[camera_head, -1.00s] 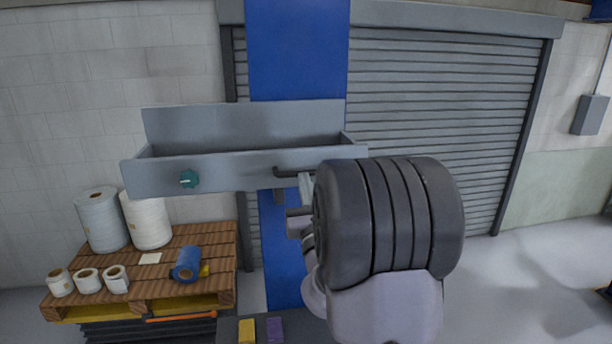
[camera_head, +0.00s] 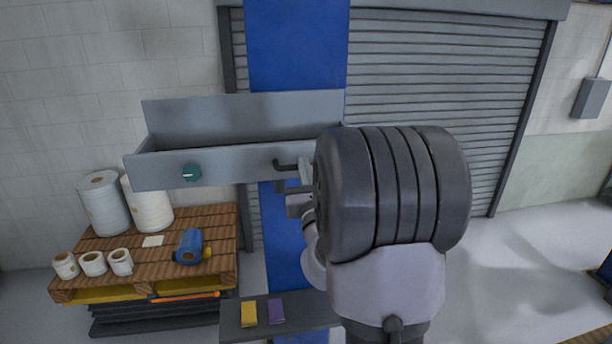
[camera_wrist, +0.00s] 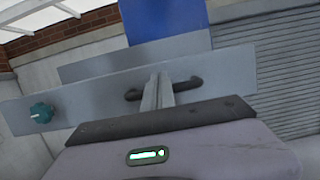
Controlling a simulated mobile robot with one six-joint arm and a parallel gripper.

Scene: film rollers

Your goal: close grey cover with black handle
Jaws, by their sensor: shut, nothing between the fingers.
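The grey cover (camera_head: 225,167) is the long front panel of an open-topped grey box, with a black handle (camera_head: 284,165) near its right end and a teal knob (camera_head: 191,173) further left. In the wrist view the cover (camera_wrist: 85,95) spans the picture, with the handle (camera_wrist: 190,84) showing on both sides of my fingers. My gripper (camera_head: 304,164) is shut and empty, at the right part of the handle in the head view; in the wrist view its fingertips (camera_wrist: 157,78) overlap the handle's middle. I cannot tell whether they touch it. My arm hides the box's right end.
A blue column (camera_head: 298,45) stands behind the box. A pallet (camera_head: 215,228) with white and blue rolls is at lower left. A dark shelf (camera_head: 233,318) with yellow and purple blocks lies below. Open floor is at right.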

